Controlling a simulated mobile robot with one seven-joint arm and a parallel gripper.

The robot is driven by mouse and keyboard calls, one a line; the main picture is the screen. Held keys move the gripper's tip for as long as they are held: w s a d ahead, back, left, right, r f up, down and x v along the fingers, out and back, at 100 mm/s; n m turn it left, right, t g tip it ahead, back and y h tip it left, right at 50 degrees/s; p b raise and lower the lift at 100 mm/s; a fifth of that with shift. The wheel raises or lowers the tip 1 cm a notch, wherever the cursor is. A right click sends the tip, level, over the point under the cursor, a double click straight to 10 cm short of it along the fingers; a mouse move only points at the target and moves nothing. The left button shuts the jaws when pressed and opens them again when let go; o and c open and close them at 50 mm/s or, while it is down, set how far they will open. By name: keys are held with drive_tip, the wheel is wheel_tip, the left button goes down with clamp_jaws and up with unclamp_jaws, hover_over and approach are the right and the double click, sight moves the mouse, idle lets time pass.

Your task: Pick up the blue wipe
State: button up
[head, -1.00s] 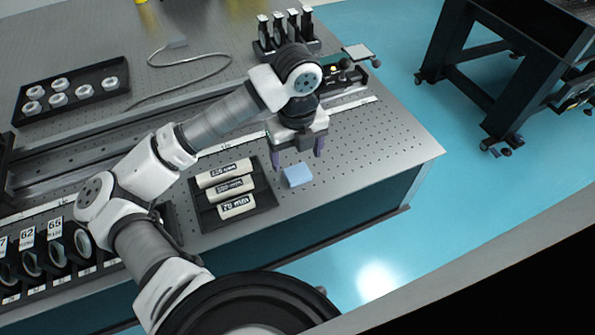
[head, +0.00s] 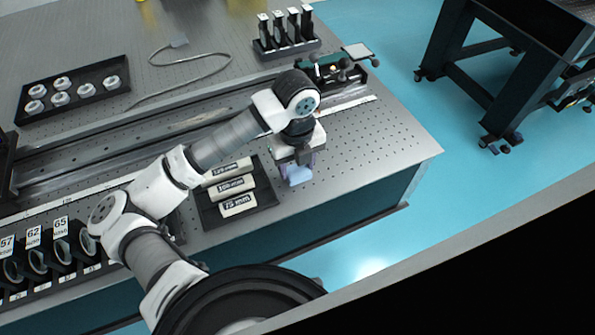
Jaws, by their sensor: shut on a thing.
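The blue wipe (head: 299,176) is a small light-blue folded piece at the near right part of the optical table (head: 385,150). My gripper (head: 296,170) is low over the table with its purple fingers shut on the wipe. The wipe's upper part is partly hidden by the fingers. I cannot tell whether its underside still touches the table.
A black rack of posts (head: 268,47) and a small optical mount (head: 335,75) stand behind. The table's right corner is clear.

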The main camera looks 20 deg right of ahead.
drive_tip(key=shift+r, duration=0.15)
wheel_tip(320, 180, up, 20)
drive_tip(key=b, duration=0.2)
idle(0.4)
